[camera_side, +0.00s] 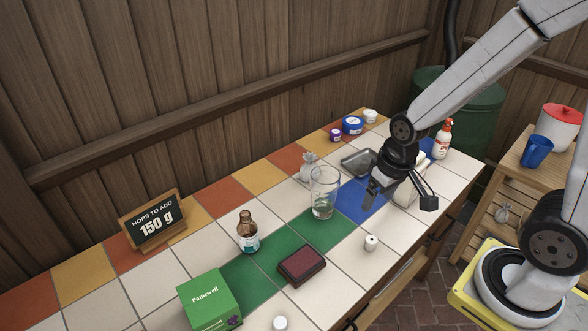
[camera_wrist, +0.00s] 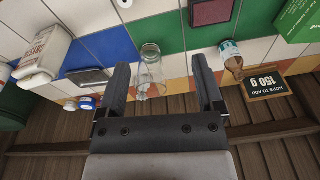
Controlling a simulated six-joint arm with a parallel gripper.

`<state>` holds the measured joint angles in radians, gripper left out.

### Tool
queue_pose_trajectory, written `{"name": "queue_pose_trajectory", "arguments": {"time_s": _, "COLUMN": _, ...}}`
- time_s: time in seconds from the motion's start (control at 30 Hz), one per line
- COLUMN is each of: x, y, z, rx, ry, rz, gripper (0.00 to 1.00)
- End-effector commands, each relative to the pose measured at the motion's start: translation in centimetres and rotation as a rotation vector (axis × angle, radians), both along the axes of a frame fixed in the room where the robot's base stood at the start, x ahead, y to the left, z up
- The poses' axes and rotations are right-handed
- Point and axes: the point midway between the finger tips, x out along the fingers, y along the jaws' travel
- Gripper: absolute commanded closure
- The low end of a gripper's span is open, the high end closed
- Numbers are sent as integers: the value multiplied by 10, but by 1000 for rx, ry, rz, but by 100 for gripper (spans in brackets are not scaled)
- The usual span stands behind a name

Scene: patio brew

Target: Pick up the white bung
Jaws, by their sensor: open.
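The white bung (camera_side: 371,242), a small pale stopper with a dark hole in its top, stands upright on white tiles near the counter's front edge. It also shows partly cut off at the top edge of the wrist view (camera_wrist: 125,3). My gripper (camera_side: 371,196) is open and empty above the blue tiles, behind the bung in the side view and well apart from it. In the wrist view, my two fingers (camera_wrist: 161,64) stand apart, with a clear glass in sight between them.
The clear glass (camera_side: 323,193) stands close left of my gripper. A dark red pad (camera_side: 302,265), a brown bottle (camera_side: 248,232) and a green box (camera_side: 208,300) stand further left. A grey tray (camera_side: 357,162) lies behind. Another small white item (camera_side: 280,323) is at the front edge.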

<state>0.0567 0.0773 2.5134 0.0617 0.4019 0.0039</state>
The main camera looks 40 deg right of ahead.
Motion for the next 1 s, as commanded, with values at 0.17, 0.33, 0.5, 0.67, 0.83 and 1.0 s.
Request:
{"name": "queue_pose_trajectory", "arguments": {"time_s": 0.17, "x": 1, "y": -18, "z": -21, "rx": 67, "ry": 122, "rz": -173, "gripper": 14}}
{"name": "queue_pose_trajectory", "arguments": {"time_s": 0.33, "x": 0, "y": -34, "z": -43, "rx": 157, "ry": 249, "rz": -358, "gripper": 14}}
{"name": "queue_pose_trajectory", "arguments": {"time_s": 0.5, "x": -1, "y": -48, "z": -65, "rx": 262, "ry": 366, "rz": -540, "gripper": 14}}
{"name": "queue_pose_trajectory", "arguments": {"time_s": 0.67, "x": -2, "y": -60, "z": -86, "rx": 376, "ry": 466, "rz": -708, "gripper": 14}}
{"name": "queue_pose_trajectory", "arguments": {"time_s": 0.83, "x": -1, "y": -72, "z": -108, "rx": 512, "ry": 559, "rz": -881, "gripper": 14}}
{"name": "queue_pose_trajectory", "arguments": {"time_s": 1.0, "x": -1, "y": -85, "z": -131, "rx": 664, "ry": 639, "rz": -1047, "gripper": 14}}
